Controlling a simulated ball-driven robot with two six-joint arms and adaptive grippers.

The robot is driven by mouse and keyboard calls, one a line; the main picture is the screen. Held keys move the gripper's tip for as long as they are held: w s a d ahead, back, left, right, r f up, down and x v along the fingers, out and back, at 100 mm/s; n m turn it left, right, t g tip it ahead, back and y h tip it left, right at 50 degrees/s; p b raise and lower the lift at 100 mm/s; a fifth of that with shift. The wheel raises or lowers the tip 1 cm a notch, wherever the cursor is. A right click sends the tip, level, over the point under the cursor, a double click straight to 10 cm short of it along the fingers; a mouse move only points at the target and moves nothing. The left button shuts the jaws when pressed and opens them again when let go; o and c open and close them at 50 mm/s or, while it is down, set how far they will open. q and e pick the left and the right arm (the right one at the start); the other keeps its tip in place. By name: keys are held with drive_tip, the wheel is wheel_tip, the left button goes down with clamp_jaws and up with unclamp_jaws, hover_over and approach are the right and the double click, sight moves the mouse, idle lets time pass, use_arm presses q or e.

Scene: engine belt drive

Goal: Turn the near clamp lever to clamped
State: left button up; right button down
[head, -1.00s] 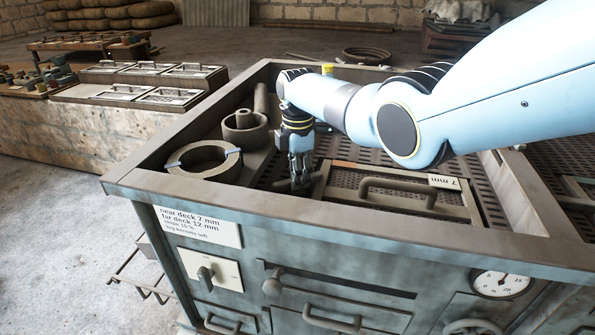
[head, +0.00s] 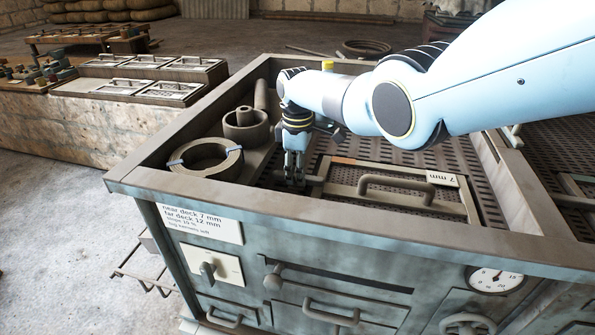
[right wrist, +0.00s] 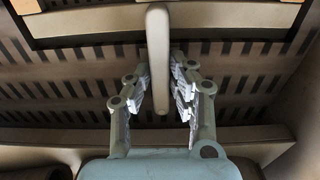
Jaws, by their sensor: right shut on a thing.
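The near clamp lever shows in the right wrist view as a pale, rounded bar (right wrist: 158,58) coming down from the top between the two fingers. My right gripper (right wrist: 158,100) is shut on it. In the head view my right gripper (head: 294,182) points down inside the machine's tray, at the left edge of the near deck screen (head: 395,187) labelled 7 mm. Its fingers and wrist mostly hide the lever there, so its angle is hard to tell. My left gripper is out of view.
A thick ring (head: 206,160) and a cup-shaped part (head: 245,127) lie left of the gripper. The raised machine rim (head: 290,211) runs in front. A screen handle (head: 396,186) stands up to the right. A dial gauge (head: 495,279) sits on the front panel.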

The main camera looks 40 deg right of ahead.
idle(0.4)
drive_tip(key=c, duration=1.2)
unclamp_jaws()
wheel_tip(320, 180, up, 12)
